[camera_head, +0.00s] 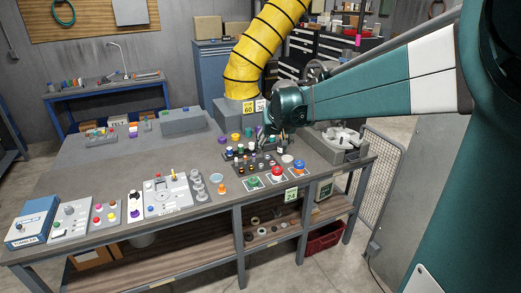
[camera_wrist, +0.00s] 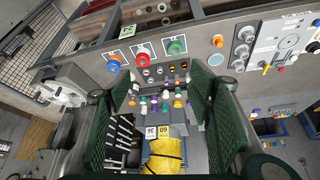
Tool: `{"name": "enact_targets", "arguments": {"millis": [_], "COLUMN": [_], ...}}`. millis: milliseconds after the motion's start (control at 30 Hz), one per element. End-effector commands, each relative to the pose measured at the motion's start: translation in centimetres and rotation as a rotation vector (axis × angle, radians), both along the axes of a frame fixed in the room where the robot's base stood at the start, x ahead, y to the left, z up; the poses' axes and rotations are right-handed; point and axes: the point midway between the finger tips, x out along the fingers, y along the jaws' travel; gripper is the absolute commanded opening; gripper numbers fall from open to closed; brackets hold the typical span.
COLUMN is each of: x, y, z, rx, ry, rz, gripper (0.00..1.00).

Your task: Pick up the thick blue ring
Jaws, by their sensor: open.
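A small blue round thing (camera_head: 299,164), which may be the thick blue ring, sits on the right one of three white cards near the front right edge of the bench. In the wrist view it shows at upper left (camera_wrist: 113,60), with some orange-red at it; its ring shape is too small to confirm. My gripper (camera_head: 272,138) is above the back right of the bench, behind the cards. In the wrist view its two green finger pads are wide apart with nothing held between them (camera_wrist: 155,88). The blue thing lies beyond the left finger's tip.
A red knob-like piece (camera_head: 277,172) and a green one (camera_head: 253,181) stand beside the blue one. Racks of small coloured parts (camera_head: 245,152) lie under my gripper. A yellow hose (camera_head: 258,50) rises behind, and a grey fixture (camera_head: 340,141) stands right. The bench's middle (camera_head: 150,155) is clear.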

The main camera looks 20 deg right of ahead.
Motion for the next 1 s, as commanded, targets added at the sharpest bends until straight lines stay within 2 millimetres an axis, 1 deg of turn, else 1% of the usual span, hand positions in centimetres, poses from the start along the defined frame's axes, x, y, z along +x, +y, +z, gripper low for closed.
{"name": "enact_targets", "arguments": {"millis": [33, 200, 467, 767, 1000], "x": [1.0, 3.7, 7.7, 11.8, 14.6], "y": [-0.9, -3.4, -7.5, -12.5, -16.6], "z": [-0.4, -1.8, -4.5, -8.3, -12.0], "rx": [0.001, 0.004, 0.009, 0.016, 0.021], "ry": [0.003, 0.013, 0.029, 0.047, 0.062], "rz": [-0.009, -0.034, -0.073, -0.118, -0.153], "gripper": [0.52, 0.52, 0.52, 0.52, 0.52]}}
